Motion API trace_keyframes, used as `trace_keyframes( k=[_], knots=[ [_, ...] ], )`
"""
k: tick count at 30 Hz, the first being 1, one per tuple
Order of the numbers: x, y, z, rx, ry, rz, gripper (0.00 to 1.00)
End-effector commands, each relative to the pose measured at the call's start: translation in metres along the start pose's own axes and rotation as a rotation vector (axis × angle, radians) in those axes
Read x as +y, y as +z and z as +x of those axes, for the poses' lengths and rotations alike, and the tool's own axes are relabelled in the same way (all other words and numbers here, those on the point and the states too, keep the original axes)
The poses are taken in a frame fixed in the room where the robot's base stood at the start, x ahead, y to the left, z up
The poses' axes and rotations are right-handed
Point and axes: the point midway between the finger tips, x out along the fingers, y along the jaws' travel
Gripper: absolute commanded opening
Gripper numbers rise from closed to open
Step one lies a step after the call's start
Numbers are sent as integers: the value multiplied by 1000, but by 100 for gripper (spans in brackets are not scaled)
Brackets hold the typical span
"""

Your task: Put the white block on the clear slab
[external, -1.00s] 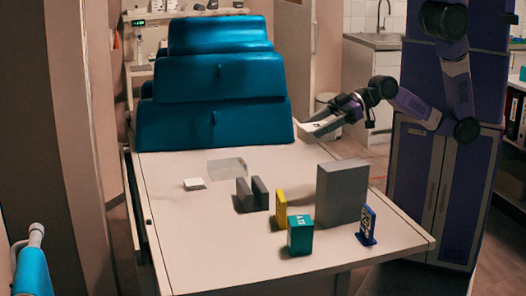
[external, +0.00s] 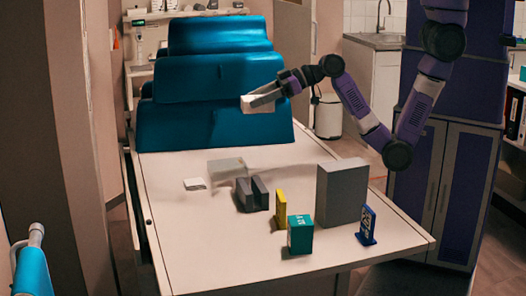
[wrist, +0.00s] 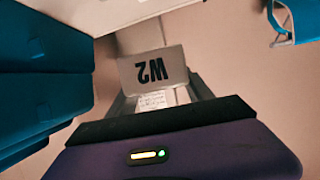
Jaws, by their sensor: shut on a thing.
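My gripper (external: 262,100) is shut on the white block (external: 258,105) and holds it in the air, in front of the blue cushions and above the back of the table. In the wrist view the white block (wrist: 153,66) sits between my fingers, its pale face marked "W2" in dark letters. The clear slab (external: 227,167) is a see-through pale rectangle on the back middle of the table, below and to the left of my gripper in the external view. The slab's top looks bare.
A small white piece (external: 194,184) lies left of the slab. Dark grey blocks (external: 252,194), a yellow block (external: 281,209), a teal box (external: 300,234), a tall grey block (external: 341,192) and a blue stand (external: 366,225) are nearer. The table's (external: 190,235) left front is clear.

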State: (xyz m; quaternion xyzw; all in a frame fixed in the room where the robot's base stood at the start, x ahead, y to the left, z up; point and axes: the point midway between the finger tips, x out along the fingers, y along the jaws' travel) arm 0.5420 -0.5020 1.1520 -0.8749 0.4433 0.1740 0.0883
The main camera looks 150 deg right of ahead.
Motion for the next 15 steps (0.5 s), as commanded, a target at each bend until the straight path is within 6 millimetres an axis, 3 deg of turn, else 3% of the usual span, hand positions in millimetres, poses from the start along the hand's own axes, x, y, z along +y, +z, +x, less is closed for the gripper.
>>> trace_keyframes(
  k=[1,9,15],
  knots=[
    [15,-6,11,8,12,5,8],
    [77,-44,48,6,19,7,8],
    [102,-61,66,3,-30,-12,8]
  ],
)
